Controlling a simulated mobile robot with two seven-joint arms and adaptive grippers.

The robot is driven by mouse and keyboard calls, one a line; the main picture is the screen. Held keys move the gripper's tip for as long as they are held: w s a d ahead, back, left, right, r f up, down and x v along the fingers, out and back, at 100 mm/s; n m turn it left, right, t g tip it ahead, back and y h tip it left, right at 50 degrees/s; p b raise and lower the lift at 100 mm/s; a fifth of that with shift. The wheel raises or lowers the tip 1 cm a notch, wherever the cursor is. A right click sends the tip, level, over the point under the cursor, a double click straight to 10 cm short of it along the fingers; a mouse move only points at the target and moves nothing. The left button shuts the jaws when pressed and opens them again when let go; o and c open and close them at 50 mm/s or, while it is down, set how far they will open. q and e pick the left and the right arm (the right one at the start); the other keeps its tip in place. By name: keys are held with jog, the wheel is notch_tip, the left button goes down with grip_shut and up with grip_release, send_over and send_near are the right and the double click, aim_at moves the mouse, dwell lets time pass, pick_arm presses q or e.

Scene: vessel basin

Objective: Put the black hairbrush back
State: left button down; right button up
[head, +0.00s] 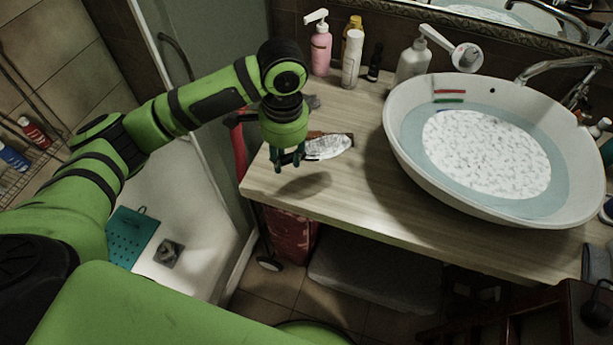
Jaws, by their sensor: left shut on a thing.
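My left gripper (287,157) hangs fingers-down above the left end of the wooden counter. The grip itself is partly hidden by the fingers. A shadow lies on the counter below, to the front. My right gripper is out of view.
The counter (345,197) is bare in front of the gripper. A pink pump bottle (320,50), a white bottle (352,58) and a grey pump bottle (413,62) stand at the back. The oval basin (397,137) fills the right. A small dark thing (312,101) lies behind the gripper.

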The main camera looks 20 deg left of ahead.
aim_at(285, 190)
pick_arm(q)
jog(key=shift+a+f, duration=0.3)
jog(key=shift+a, duration=0.15)
notch_tip(285, 190, down, 10)
jog(key=shift+r+p, duration=0.1)
jog(key=shift+p, duration=0.65)
jog(key=c, duration=0.9)
grip_release()
jog(key=shift+f, duration=0.2)
jog(key=shift+r, duration=0.1)
notch_tip(285, 190, up, 12)
jog(key=shift+r+b, duration=0.1)
jog(key=shift+b, duration=0.85)
